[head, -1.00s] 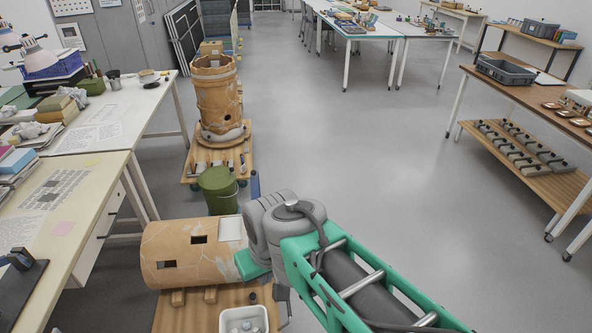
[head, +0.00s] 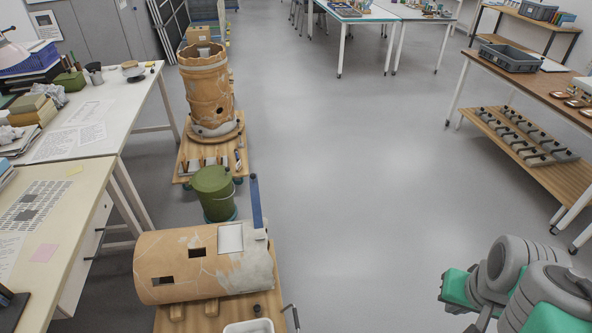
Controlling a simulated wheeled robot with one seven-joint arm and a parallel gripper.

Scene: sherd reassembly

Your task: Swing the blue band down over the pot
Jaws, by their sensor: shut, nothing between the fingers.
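The clay pot (head: 190,270) lies on its side on wooden supports, with pale patches and dark square openings in its upper face. The blue band (head: 256,204) stands raised, nearly upright, at the pot's right far side and is not across the pot. Its lower end meets a small fitting near the pot's right end. My gripper (head: 442,290) is at the lower right, well away from pot and band, over the floor. It is shut and empty; its fingertips are small and partly hidden by its teal body.
A tall upright jar (head: 207,90) stands farther back on a wooden trolley. A white tub (head: 248,327) sits in front of the pot. A cream table (head: 70,185) borders the left. Open grey floor lies to the right.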

